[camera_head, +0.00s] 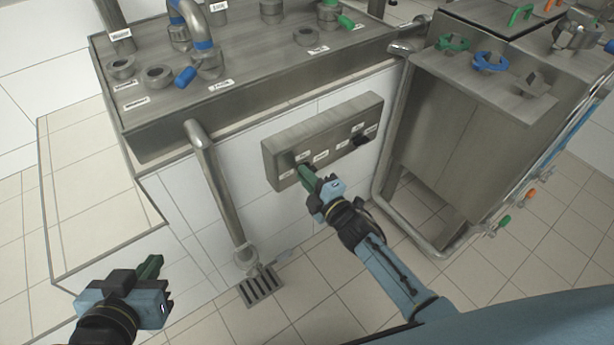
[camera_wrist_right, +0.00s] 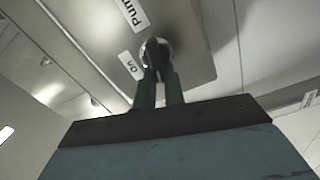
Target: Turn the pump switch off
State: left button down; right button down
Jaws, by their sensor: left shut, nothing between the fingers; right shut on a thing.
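The metal control panel (camera_head: 345,122) is mounted on the white tiled wall below the steel counter. My right gripper (camera_head: 307,175) reaches its left end. In the right wrist view my right gripper (camera_wrist_right: 158,85) has its green fingers shut on a round, shiny knob, the pump switch (camera_wrist_right: 154,50). Labels reading "Pum..." (camera_wrist_right: 132,12) and "On" (camera_wrist_right: 130,66) are beside it. In the head view the fingers hide the switch, and its exact setting cannot be told. My left gripper (camera_head: 151,267) is shut and empty at lower left, away from the panel.
A second, dark switch (camera_head: 361,139) is at the panel's right end. A vertical steel pipe (camera_head: 216,185) runs left of the panel to a floor drain (camera_head: 261,285). A steel cabinet (camera_head: 440,135) with a bent pipe frame stands close on the right.

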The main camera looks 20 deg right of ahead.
pick_arm(q)
jog(key=shift+w+d+r+t+h+b, duration=0.15)
jog(key=shift+w+d+r+t+h, duration=0.1)
jog(key=shift+w+r+t, duration=0.25)
jog(key=shift+w+d+r+t+h+b, duration=0.2)
jog(key=shift+r+t, duration=0.15)
jog(key=shift+r, duration=0.3)
jog(key=shift+w+d+r+t+h+b, duration=0.15)
jog(key=shift+w+d+r+t, duration=0.15)
jog(key=shift+r+t, duration=0.25)
pick_arm(e)
jog(key=shift+f+n, duration=0.25)
jog(key=shift+n, duration=1.25)
jog(key=c, duration=1.5)
grip_release()
